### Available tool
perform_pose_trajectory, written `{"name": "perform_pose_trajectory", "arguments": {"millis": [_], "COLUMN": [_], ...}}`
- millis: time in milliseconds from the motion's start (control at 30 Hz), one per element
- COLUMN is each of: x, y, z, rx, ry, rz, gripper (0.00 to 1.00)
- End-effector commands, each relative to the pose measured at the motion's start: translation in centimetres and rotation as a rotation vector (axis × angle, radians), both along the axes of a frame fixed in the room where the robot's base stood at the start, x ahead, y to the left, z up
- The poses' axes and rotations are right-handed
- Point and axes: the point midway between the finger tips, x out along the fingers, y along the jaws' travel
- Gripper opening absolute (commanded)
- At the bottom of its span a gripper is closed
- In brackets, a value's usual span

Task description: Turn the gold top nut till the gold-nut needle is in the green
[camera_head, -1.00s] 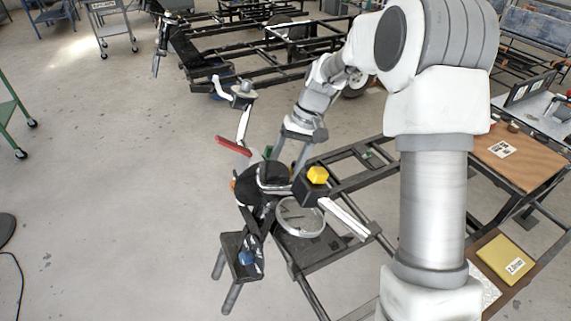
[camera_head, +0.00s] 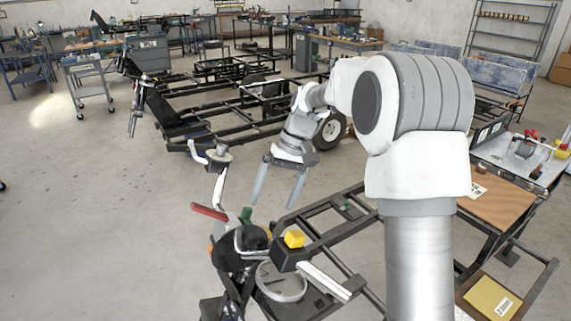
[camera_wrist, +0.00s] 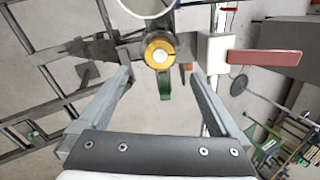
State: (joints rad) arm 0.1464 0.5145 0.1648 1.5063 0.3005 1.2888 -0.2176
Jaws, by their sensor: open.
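The gold nut (camera_wrist: 160,50), a gold ring with a pale centre, shows in the wrist view at upper middle. My gripper (camera_wrist: 168,88) is open and empty there, its two fingers spread to either side below the nut and apart from it. In the head view my gripper (camera_head: 276,201) points down above and behind the suspension unit (camera_head: 240,252). A round pale dial (camera_head: 281,282) faces up at the unit's near side. Its needle and any green zone are too small to read.
A red handle (camera_head: 209,211) sticks out left of the unit and shows at right in the wrist view (camera_wrist: 265,57). A green part (camera_wrist: 163,85) lies below the nut. Open floor lies left.

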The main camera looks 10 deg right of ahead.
Motion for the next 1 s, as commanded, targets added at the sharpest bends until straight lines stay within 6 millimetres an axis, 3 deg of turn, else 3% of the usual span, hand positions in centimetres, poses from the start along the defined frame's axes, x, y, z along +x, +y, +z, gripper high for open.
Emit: {"name": "perform_pose_trajectory", "arguments": {"millis": [200,400,867,1000], "x": [0.8,1.2,1.2,0.5], "y": [-1.9,-2.9,-3.3,-3.1], "z": [4.9,7.5,8.2,9.0], "rx": [-0.001,-0.001,-0.001,-0.019], "ry": [-0.003,-0.001,0.0,-0.018], "rz": [-0.001,0.0,0.0,-0.004], "gripper": [0.99,0.99,0.99,0.99]}}
